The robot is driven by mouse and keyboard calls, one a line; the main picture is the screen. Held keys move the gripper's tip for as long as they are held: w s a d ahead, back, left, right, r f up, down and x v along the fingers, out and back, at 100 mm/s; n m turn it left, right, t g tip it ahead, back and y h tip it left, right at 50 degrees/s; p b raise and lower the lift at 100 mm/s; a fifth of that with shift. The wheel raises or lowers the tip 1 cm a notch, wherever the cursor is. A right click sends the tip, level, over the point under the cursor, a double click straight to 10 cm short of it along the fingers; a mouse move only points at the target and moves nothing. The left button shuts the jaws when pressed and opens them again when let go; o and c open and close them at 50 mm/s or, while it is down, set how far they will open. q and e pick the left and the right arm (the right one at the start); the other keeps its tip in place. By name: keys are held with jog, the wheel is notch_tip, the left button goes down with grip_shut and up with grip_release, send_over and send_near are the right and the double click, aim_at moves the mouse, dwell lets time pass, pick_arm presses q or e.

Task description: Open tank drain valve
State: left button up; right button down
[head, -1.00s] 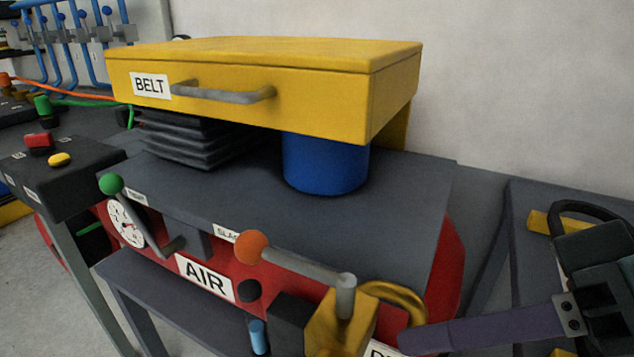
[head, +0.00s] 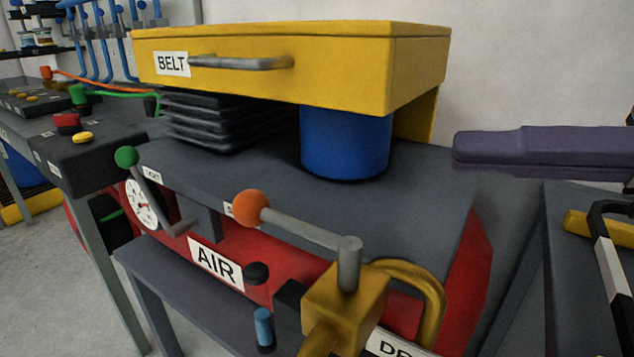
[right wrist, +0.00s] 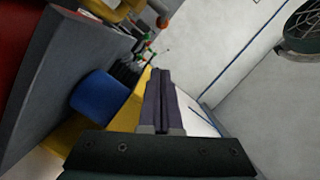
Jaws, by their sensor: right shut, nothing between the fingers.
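The brass valve (head: 345,303) stands at the front right of the red air tank (head: 262,292), beside a partly cut-off label (head: 392,346) starting "DR". Its grey lever (head: 305,232) runs left from an upright stem to an orange ball (head: 252,208). My right gripper (head: 458,151) has purple fingers closed together and empty. It is right of and above the valve, apart from it. The fingers (right wrist: 159,74) also show in the right wrist view. My left gripper is not in view.
A yellow belt drawer (head: 280,85) stands over the dark tank top, with a blue cylinder (head: 345,140) beneath it. A second lever with a green ball (head: 126,156) stands by the gauge (head: 141,206). A dark bench (head: 575,255) is at right.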

jog(key=w+a+f, duration=0.1)
jog(key=a+f, duration=0.2)
jog(key=a, duration=0.7)
jog(key=shift+a+f+p, duration=0.2)
jog(key=shift+f+p, duration=0.05)
jog(key=shift+p, duration=0.05)
